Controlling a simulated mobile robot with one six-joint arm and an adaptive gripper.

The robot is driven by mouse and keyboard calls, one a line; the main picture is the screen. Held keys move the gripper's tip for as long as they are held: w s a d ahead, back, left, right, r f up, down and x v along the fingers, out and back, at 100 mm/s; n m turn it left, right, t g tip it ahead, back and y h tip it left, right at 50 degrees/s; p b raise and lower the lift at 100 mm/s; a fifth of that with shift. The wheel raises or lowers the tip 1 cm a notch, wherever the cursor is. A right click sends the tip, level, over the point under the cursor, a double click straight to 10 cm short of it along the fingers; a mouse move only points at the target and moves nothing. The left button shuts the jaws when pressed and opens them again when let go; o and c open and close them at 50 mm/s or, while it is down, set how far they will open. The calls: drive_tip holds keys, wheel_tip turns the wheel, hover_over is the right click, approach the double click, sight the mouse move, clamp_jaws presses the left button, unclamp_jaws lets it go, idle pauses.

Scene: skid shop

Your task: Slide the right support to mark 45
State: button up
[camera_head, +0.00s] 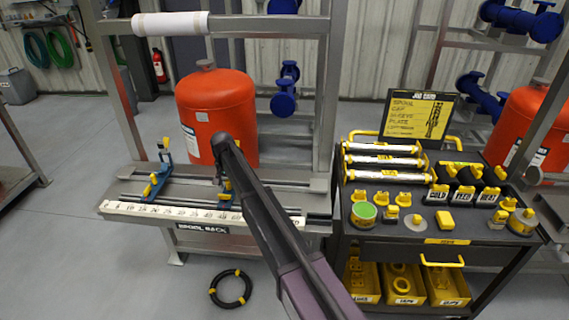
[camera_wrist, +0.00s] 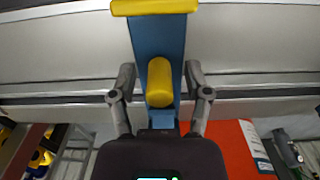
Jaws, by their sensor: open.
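The right support (camera_head: 227,187) is a blue bracket with yellow parts on the spool rack, largely hidden behind my arm in the head view. In the wrist view the right support (camera_wrist: 146,42) is a blue upright with a yellow bar at its end and a rounded yellow knob (camera_wrist: 160,82). My gripper (camera_wrist: 160,76) is open, one finger on each side of the knob, with a visible gap on both sides. The white ruler (camera_head: 170,211) runs along the rack's front edge; my arm covers part of its right half, so the support's exact mark cannot be read.
The left support (camera_head: 157,180) stands on the same rails. A red tank (camera_head: 215,105) stands behind the rack, close to my arm. A tool cart (camera_head: 440,249) stands to the right, and a black ring (camera_head: 231,288) lies on the floor in front.

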drive_tip(key=shift+r+p, duration=3.55)
drive_tip(key=s+d, duration=0.5)
drive_tip(key=d, duration=0.7)
drive_tip(key=s+d, duration=0.5)
drive_tip(key=d, duration=0.7)
drive_tip(key=s+d, duration=1.6)
drive_tip(key=d, duration=0.3)
drive_tip(key=shift+s, duration=0.35)
drive_tip(key=shift+c, duration=1.1)
